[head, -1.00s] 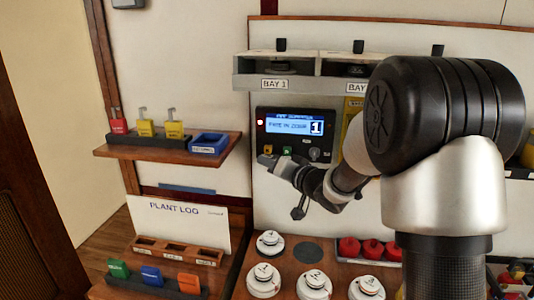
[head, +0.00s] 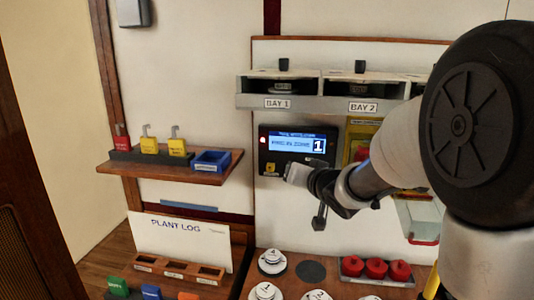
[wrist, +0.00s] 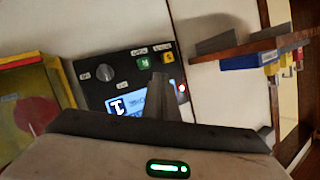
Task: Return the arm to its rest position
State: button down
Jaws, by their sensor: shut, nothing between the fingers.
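My gripper (head: 292,174) is shut and empty at the end of my arm, which reaches in from the right. In the head view it is in front of the lower part of the black panel (head: 277,160), whose lit screen (head: 290,145) shows a large 1. In the wrist view the closed fingers (wrist: 160,97) stand in front of the same panel (wrist: 128,75), seen turned over, and cover part of its screen. A knob (wrist: 105,73), a green button (wrist: 145,62) and a yellow button (wrist: 168,57) show there. I cannot tell whether the fingers touch the panel.
Bay shelves (head: 310,103) are above the panel. A wooden shelf (head: 170,174) at left holds red and yellow padlocks and a blue tray (head: 211,161). Below are round white detectors (head: 271,262) and red ones (head: 375,268). A yellow box (wrist: 30,95) is beside the panel.

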jog(key=s+d+r+g+h, duration=0.2)
jog(key=s+d+r+h, duration=0.2)
jog(key=s+d, duration=0.4)
jog(key=s+f+g+p, duration=0.1)
jog(key=s+f+g, duration=0.1)
jog(key=s, duration=1.2)
jog(key=s+a+f+n+g, duration=0.1)
jog(key=s+f+g, duration=0.2)
jog(key=s, duration=1.1)
jog(key=shift+a+f+g+h+p, duration=0.15)
jog(key=shift+g+h+p, duration=0.2)
jog(key=shift+g, duration=0.35)
